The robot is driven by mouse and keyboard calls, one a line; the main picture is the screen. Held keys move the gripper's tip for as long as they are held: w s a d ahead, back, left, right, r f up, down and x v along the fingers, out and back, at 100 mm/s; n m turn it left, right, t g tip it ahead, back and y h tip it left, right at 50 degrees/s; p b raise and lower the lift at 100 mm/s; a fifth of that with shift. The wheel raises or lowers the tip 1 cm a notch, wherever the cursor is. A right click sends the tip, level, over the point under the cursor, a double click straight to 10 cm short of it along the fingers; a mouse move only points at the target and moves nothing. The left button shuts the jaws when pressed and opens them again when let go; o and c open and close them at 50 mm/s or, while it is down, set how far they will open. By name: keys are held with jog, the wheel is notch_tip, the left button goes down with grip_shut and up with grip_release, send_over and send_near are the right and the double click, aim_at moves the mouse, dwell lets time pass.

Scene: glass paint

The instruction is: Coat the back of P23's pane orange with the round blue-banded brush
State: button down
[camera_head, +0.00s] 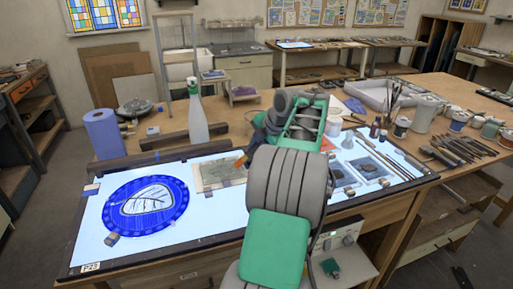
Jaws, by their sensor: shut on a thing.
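The round pane (115,213) lies flat at the left of the lit glass table (206,215). It has a deep blue ring and a pale centre with dark line drawing. A P23 label (90,267) is on the table's near left corner. My gripper (245,155) is over the middle of the table, right of the pane and apart from it, partly hidden by my green and grey arm. It is shut on what appears to be a brush, mostly hidden. A small orange patch shows at its lower end; its band cannot be made out.
A framed drawing (215,174) lies beside the pane, under my gripper's side. A spray bottle (196,118) and blue paper roll (103,134) stand behind. Paint pots (458,121), jars and tools crowd the right. Small blocks sit around the pane.

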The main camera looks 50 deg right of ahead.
jog(key=shift+w+a+f+b, duration=0.2)
jog(key=shift+w+a+b, duration=0.35)
jog(key=shift+a+b, duration=0.35)
jog(key=shift+w+a+b, duration=0.95)
jog(key=shift+a+b, duration=0.1)
jog(key=shift+a, duration=0.25)
jog(key=shift+w+a+b, duration=0.9)
jog(key=shift+a+b, duration=0.1)
jog(key=shift+a, duration=0.35)
jog(key=shift+w+a+b, duration=0.95)
jog(key=shift+a+b, duration=0.1)
jog(key=shift+a, duration=0.25)
jog(key=w+p, duration=0.1)
jog(key=w+d+r+p, duration=0.1)
jog(key=w+d+p, duration=0.1)
jog(key=w, duration=0.1)
jog(key=shift+w+d+r+p, duration=0.1)
jog(key=shift+d+r+p, duration=0.15)
jog(key=shift+p, duration=0.15)
